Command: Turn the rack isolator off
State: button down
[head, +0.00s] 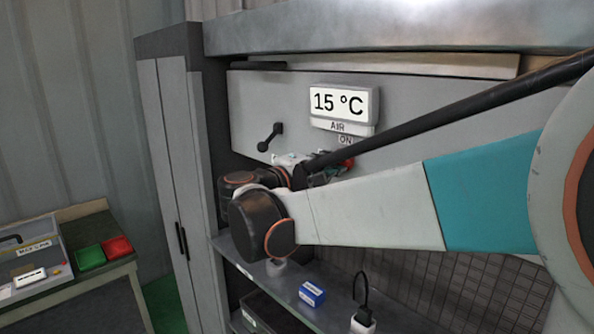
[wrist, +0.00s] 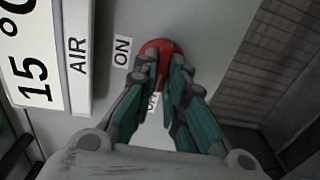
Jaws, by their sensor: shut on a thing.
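The rack isolator's red handle (wrist: 161,47) is on the grey panel, beside a white ON label (wrist: 122,50). A second label (wrist: 153,102), seemingly OFF, shows partly between my fingers. My gripper (wrist: 163,76) is shut on the red handle, its fingers on either side of it. In the head view the red handle (head: 347,164) shows just below the ON label (head: 346,140), partly behind my arm. My fingers are mostly hidden there. The fingers cover much of the handle, so I cannot tell exactly which way it points.
A 15 °C display (head: 344,103) with an AIR label sits above the isolator. A black lever (head: 270,137) is to its left on the panel. A shelf below holds a blue box (head: 312,293) and a white plug with a black cable (head: 363,320). A tall grey cabinet (head: 170,180) stands left.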

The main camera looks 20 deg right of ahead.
jog(key=c, duration=1.6)
grip_release()
jog(key=shift+c, duration=0.2)
